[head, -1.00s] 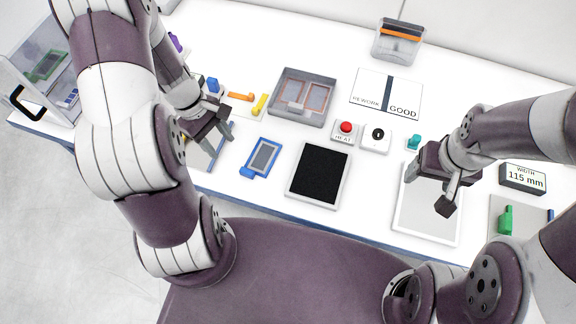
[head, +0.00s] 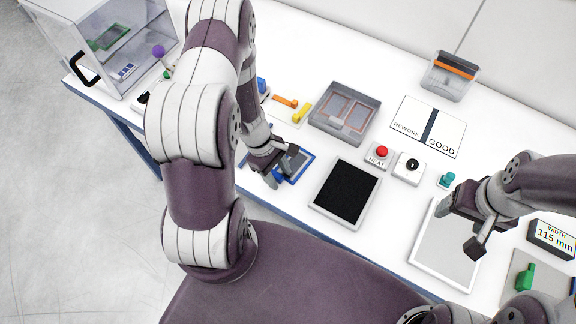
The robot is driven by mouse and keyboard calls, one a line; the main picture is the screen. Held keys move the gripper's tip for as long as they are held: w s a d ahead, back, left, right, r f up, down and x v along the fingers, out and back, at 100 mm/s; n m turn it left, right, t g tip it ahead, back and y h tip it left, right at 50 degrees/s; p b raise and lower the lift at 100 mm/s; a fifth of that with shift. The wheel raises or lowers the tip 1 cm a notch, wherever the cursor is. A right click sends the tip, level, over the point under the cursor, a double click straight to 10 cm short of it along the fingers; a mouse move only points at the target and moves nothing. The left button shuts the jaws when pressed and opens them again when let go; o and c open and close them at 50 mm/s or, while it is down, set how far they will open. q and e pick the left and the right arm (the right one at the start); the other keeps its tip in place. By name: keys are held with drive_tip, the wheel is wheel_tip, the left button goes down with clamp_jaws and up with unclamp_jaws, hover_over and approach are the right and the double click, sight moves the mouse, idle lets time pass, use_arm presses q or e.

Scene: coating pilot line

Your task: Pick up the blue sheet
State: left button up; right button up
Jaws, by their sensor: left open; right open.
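The blue sheet (head: 304,161), a blue-edged rectangle with a grey middle, lies on the white table left of the black pad. My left gripper (head: 283,168) is over it, open, and hides much of its left and middle part. I cannot tell whether the fingers touch it. My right gripper (head: 463,225) is open and empty above the white-framed grey plate at the right.
A black pad (head: 346,194) lies right of the sheet, with a grey tray (head: 345,112) behind. A red heat button (head: 381,152) and a dial box (head: 408,168) stand further right. A clear cabinet (head: 110,45) stands far left.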

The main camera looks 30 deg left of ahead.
use_arm(q)
drive_tip(key=shift+d, duration=0.2)
drive_tip(key=c, duration=0.4)
drive_tip(key=shift+a, duration=0.1)
clamp_jaws()
